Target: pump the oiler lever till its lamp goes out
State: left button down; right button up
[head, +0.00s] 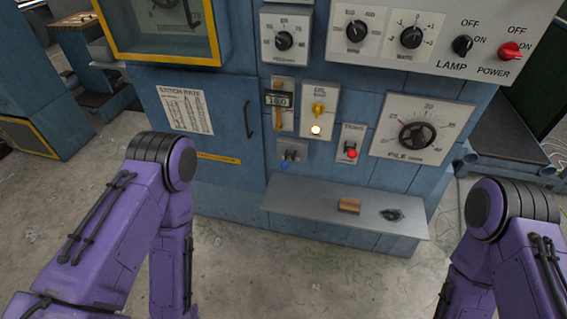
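The oiler plate (332,92) is a small pale panel on the front of the blue machine, with lettering that seems to read "OIL". Its yellow lever (318,109) sits in the middle of the plate. Just below the lever, the oiler lamp (316,130) glows bright yellowish white, so it is lit. Both my purple arms show in the lower part of the head view, bent with their lower links pointing down. Neither gripper is in view, and nothing of mine touches the lever.
A blue-tipped switch (287,160) and a red button (352,154) are below. A pile dial (416,135) is to the right. A grey shelf (310,205) juts out below, bearing a wooden block (349,206) and a dark part (391,215).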

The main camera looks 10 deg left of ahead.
aim_at(285, 165)
jog(key=u, duration=1.45)
jog(key=i, duration=0.9)
jog(key=z, duration=2)
